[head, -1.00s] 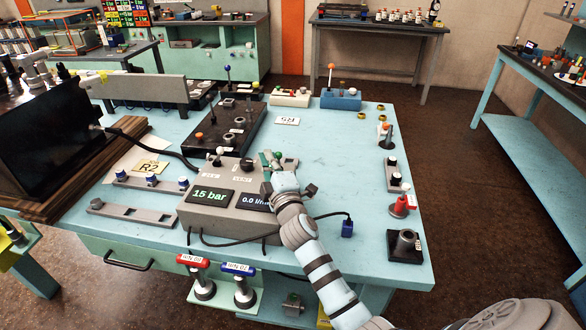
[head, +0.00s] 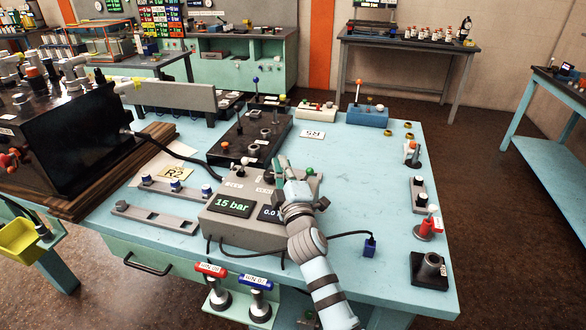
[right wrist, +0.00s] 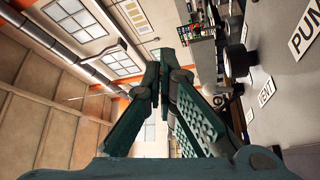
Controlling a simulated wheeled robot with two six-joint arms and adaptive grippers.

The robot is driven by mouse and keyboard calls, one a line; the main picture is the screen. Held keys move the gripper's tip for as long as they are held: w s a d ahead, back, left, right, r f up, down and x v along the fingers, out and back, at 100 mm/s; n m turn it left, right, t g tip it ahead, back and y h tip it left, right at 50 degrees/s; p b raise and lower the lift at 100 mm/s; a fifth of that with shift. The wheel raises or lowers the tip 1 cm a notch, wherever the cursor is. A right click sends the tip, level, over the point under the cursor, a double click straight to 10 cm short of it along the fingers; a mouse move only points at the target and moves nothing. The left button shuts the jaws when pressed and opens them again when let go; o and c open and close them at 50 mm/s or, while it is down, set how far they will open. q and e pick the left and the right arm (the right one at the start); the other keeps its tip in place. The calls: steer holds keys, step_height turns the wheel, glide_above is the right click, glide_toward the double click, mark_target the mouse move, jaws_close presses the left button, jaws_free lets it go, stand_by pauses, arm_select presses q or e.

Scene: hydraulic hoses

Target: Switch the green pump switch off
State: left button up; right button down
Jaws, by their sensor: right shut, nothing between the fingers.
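The grey control box (head: 250,232) stands on the blue bench, its display reading 15 bar. A second display is partly covered by my right gripper. A dark toggle (head: 246,161) rises behind the PUMP label (head: 233,184); its colour and position are too small to read. A small green knob or lamp (head: 311,171) shows just right of my gripper. My right gripper (head: 281,166) is shut and empty over the back of the box, near the VENT label (head: 264,190). In the right wrist view its fingers (right wrist: 153,75) meet, with the PUMP label (right wrist: 307,30) at right. My left gripper is out of view.
A black panel (head: 237,150) with knobs stands behind the box. A dark tank (head: 70,135) on boards is at left, with a black hose running to the bench. A blue connector (head: 370,246) lies right of the box. The bench's right middle is mostly clear.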

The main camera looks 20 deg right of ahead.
steer(key=v, duration=0.9)
steer(key=shift+s+d+f+p, duration=0.1)
steer(key=shift+s+f+p, duration=0.1)
steer(key=shift+f+p, duration=0.15)
steer(key=shift+s, duration=0.25)
steer(key=shift+f, duration=0.1)
